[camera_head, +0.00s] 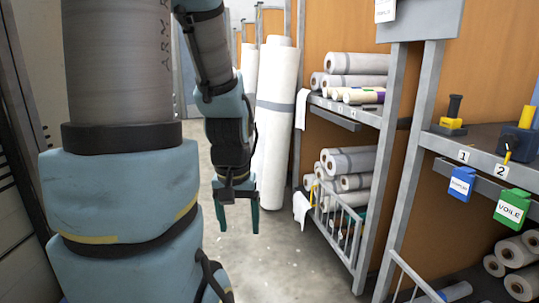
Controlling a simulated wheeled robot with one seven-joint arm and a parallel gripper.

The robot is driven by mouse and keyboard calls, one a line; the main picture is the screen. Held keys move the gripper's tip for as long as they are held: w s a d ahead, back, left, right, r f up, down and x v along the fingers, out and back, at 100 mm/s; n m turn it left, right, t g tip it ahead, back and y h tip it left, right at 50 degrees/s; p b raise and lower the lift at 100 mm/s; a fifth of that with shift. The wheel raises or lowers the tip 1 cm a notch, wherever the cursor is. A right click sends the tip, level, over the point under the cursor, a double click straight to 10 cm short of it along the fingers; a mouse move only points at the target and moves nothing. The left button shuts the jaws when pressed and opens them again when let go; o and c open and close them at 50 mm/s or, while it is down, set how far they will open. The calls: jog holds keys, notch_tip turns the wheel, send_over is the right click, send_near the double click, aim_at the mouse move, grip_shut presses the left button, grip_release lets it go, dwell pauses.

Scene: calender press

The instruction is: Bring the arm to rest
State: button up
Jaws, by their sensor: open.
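My arm fills the left of the head view, with large grey and light blue links in front. My gripper (237,229) hangs near the picture's middle and points down over the floor. Its two teal fingers are apart, with nothing between them. It touches nothing that I can see. The far wrist links hang above it, in front of part of the tall white rolls.
Tall white rolls (275,120) stand behind the gripper. A metal rack (388,130) with wrapped rolls (348,160) is at right. Grey floor (275,260) is clear below the gripper.

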notch_tip(320, 180, up, 15)
jog(key=p, duration=1.2)
jog(key=shift+f, duration=0.1)
